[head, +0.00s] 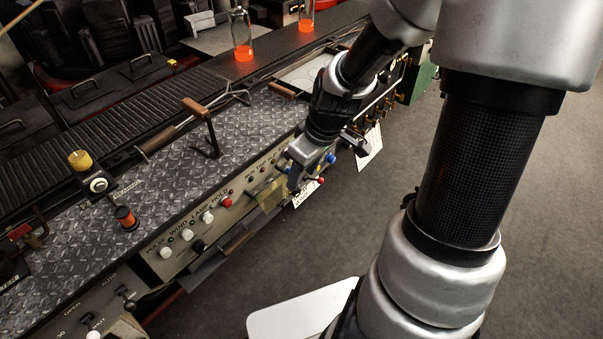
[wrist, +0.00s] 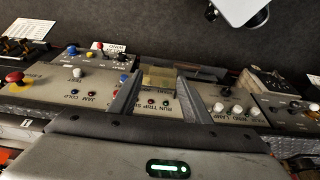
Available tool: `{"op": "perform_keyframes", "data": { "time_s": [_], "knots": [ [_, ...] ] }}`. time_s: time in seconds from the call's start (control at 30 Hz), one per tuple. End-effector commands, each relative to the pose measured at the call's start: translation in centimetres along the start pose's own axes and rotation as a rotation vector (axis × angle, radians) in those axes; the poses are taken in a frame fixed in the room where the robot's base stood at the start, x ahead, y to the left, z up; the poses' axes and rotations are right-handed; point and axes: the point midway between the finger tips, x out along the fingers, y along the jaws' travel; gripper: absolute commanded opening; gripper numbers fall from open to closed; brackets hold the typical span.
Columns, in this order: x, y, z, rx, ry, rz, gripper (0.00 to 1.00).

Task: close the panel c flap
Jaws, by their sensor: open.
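A yellowish, see-through flap (head: 270,194) is on the slanted control panel front, left of my gripper in the head view. In the wrist view the flap (wrist: 160,77) shows between and just beyond my fingertips, at the panel's outer edge. Small buttons beside it are uncovered, so it looks swung open. I cannot read a letter naming it as panel c. My gripper (wrist: 160,88) is open, its fingers spread over the panel with nothing held. In the head view my gripper (head: 322,163) hangs close over the panel; contact with the flap cannot be told.
White knobs (head: 187,235) stand on the panel left of the flap, with a red one nearby. A dark ledge (head: 218,255) juts out below. Blue and yellow knobs sit around my gripper. A red mushroom button (wrist: 15,77) stands at the wrist view's left. The floor (head: 270,270) in front is open.

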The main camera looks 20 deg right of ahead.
Motion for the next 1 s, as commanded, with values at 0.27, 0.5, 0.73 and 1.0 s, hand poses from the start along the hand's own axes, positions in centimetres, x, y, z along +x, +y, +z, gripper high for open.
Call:
{"op": "perform_keyframes", "data": {
  "time_s": [0.27, 0.5, 0.73, 1.0],
  "knots": [
    [0.0, 0.1, 0.2, 0.074, 0.005, -0.003, 0.18],
    [0.7, 0.6, 2.0, 0.725, 0.060, -0.041, 0.00],
    [1.4, 0.2, 3.1, 1.357, 0.122, -0.111, 0.00],
    [2.6, 0.1, 3.1, 1.569, 0.143, -0.144, 0.00]
  ]
}}
